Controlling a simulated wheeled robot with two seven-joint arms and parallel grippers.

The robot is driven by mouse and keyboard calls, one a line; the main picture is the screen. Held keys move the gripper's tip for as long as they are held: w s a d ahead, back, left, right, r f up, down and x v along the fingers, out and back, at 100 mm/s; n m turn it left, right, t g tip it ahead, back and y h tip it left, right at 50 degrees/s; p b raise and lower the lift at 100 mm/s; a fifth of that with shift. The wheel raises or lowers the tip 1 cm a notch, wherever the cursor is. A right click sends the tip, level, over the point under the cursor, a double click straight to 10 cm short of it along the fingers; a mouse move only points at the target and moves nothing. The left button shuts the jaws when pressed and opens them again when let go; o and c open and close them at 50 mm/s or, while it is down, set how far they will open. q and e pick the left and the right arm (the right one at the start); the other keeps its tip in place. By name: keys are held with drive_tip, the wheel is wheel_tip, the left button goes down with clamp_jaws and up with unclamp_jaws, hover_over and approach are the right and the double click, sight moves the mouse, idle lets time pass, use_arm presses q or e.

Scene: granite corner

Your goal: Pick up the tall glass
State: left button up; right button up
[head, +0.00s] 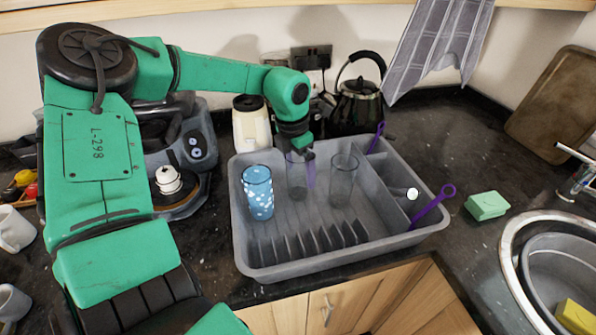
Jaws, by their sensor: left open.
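Three glasses stand upright in the grey dish rack (335,264). A clear glass (297,180) is in the middle, another clear glass (343,182) is to its right, and a blue glass with white dots (258,193) is at the left. I cannot tell for certain which one is the tall glass. My left gripper (299,155) is open, pointing down at the rim of the middle clear glass. Its fingertips overlap the rim, and whether they touch it is unclear. A purple tint shows at that glass's right side. My right gripper is out of view.
Purple-handled utensils (434,206) stick out of the rack's right compartments. A black kettle (357,106) and a cream container (250,124) stand behind the rack. A green sponge (487,205) and the sink (531,222) are at the right. A grey cloth (436,47) hangs above.

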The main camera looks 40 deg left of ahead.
use_arm(q)
drive_tip(key=shift+f, duration=0.15)
drive_tip(key=c, duration=1.5)
